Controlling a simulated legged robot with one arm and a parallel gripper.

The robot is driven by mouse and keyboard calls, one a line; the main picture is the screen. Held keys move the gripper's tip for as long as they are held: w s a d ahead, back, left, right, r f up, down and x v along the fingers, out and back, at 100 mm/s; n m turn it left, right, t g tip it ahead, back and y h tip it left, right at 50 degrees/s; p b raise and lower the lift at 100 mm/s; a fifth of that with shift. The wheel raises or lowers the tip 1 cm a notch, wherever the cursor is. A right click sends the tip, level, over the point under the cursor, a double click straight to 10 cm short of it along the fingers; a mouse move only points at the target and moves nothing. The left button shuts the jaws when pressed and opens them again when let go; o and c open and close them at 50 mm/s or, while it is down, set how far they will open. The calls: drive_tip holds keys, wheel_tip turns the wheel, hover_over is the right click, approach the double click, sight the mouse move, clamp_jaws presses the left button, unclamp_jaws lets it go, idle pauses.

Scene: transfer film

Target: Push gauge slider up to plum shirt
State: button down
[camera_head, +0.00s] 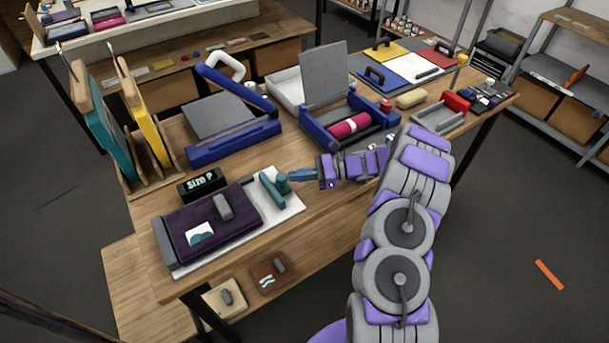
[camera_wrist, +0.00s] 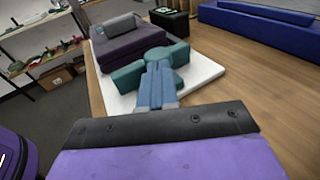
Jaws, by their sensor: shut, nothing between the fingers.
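The teal gauge slider (camera_head: 270,190), a bar with a raised knob, sits on a white board (camera_head: 293,206). The folded plum shirt (camera_head: 238,204) lies on the same board to its left, with a grey block and a pale-and-teal patch on top. A narrow white strip shows between slider and shirt in the head view. My gripper (camera_head: 290,177) is shut and empty, its blue fingertips at the slider's knob on the side away from the shirt. In the wrist view the fingers (camera_wrist: 158,86) partly cover the slider (camera_wrist: 128,75), with the shirt (camera_wrist: 130,42) beyond; exact contact is unclear.
A blue press (camera_head: 235,140) and a blue tray with a magenta roll (camera_head: 350,124) stand further back. Teal (camera_head: 100,125) and yellow (camera_head: 145,115) frames stand in a rack at left.

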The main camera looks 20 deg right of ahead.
sight(281, 193)
drive_tip(key=a, duration=0.2)
drive_tip(key=s+a+p, duration=0.1)
drive_tip(key=a, duration=0.1)
drive_tip(key=s+a, duration=0.1)
drive_tip(key=a, duration=0.1)
drive_tip(key=shift+a, duration=0.1)
idle(0.5)
drive_tip(key=shift+s+d+r+p, duration=0.1)
drive_tip(key=shift+d+p, duration=0.25)
drive_tip(key=d, duration=0.4)
drive_tip(key=s+d+p, duration=0.1)
drive_tip(key=d, duration=0.2)
drive_tip(key=d+p, duration=0.1)
drive_tip(key=d, duration=0.3)
drive_tip(key=shift+s+d+r, duration=0.2)
drive_tip(key=shift+d+r, duration=0.1)
drive_tip(key=shift+r, duration=0.1)
drive_tip(key=shift+s+d+r+p, duration=0.15)
drive_tip(key=shift+s+p, duration=0.05)
drive_tip(key=shift+p, duration=0.1)
